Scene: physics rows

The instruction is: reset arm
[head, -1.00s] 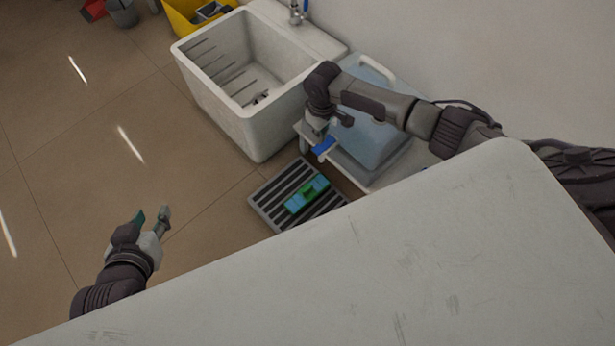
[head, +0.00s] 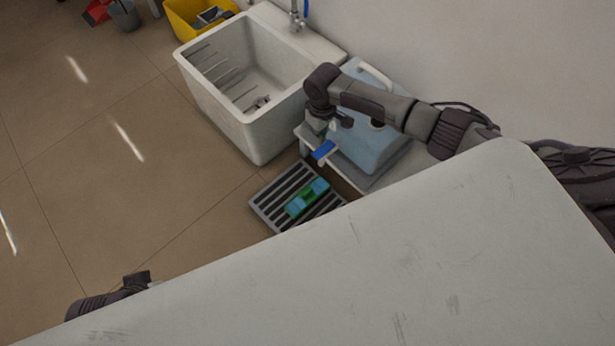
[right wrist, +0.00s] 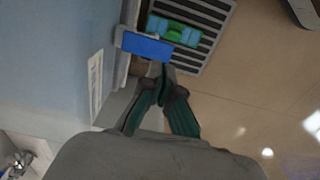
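My right gripper (right wrist: 162,82) is shut and holds nothing that I can see; its dark green fingers meet at the tips in the right wrist view. In the head view my right gripper (head: 333,126) hangs above the edge of a low white bench, close to a blue piece (head: 323,150). That blue piece (right wrist: 147,46) lies just beyond the fingertips in the right wrist view, and I cannot tell whether they touch. My left arm shows only at the lower left of the head view; its fingers are hidden behind the pale surface in front.
A pale blue container (head: 372,143) stands on the bench (head: 377,182). A slatted grey grate (head: 270,203) on the floor carries a green and blue object (head: 307,197). A white sink (head: 250,130) and yellow bin (head: 190,22) stand behind.

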